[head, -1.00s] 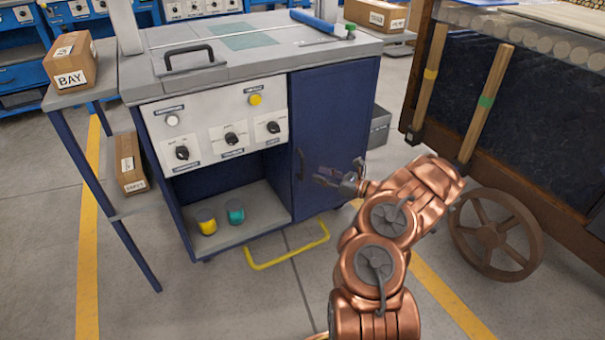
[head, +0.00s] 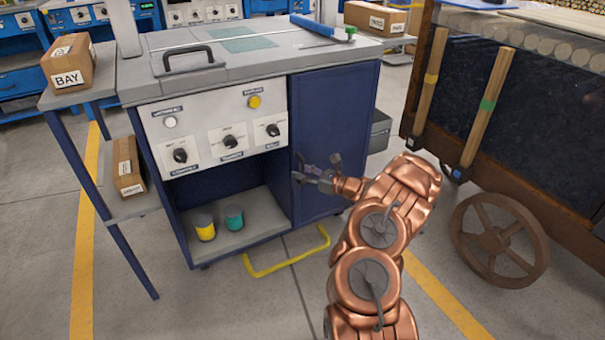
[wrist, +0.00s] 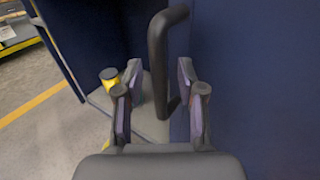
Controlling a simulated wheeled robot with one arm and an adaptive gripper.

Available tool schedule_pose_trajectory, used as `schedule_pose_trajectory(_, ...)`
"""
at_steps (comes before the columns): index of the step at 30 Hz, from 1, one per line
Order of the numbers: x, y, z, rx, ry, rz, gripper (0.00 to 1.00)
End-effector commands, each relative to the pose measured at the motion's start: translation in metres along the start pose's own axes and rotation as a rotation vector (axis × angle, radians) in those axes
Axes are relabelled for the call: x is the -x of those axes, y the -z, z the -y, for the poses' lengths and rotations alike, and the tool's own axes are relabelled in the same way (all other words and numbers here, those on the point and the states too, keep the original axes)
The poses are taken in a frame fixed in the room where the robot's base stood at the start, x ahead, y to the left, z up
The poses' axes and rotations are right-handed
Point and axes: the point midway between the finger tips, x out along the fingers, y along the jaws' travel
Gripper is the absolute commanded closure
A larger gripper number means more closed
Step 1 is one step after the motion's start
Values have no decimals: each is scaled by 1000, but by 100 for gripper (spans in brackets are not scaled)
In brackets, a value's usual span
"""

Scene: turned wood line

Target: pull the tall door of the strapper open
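The tall dark blue door (head: 338,115) of the strapper is shut, on the right of the cabinet's front. Its dark upright bar handle (wrist: 158,55) stands near the door's left edge. My gripper (head: 314,170) is in front of the door at handle height and hides part of the handle in the head view. In the wrist view my gripper (wrist: 158,98) is open, with a finger on each side of the handle's lower part in the picture. Whether the handle is fully between the fingertips I cannot tell. No finger is seen closed on it.
An open shelf bay with a yellow pot (head: 204,228) and a teal pot (head: 234,218) is left of the door. A yellow floor-level bar (head: 290,258) sticks out in front. A wooden cart (head: 500,140) with a wheel (head: 498,240) stands close on the right.

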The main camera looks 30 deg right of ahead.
Motion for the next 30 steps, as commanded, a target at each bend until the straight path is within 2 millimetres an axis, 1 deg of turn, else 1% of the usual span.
schedule_pose_trajectory(1,0,0,0,0,0,0,67)
schedule_pose_trajectory(9,0,0,0,0,0,0,95)
schedule_pose_trajectory(11,0,0,0,0,0,0,100)
schedule_pose_trajectory(26,0,0,0,0,0,0,100)
schedule_pose_trajectory(30,0,-1,-3,0,-13,0,100)
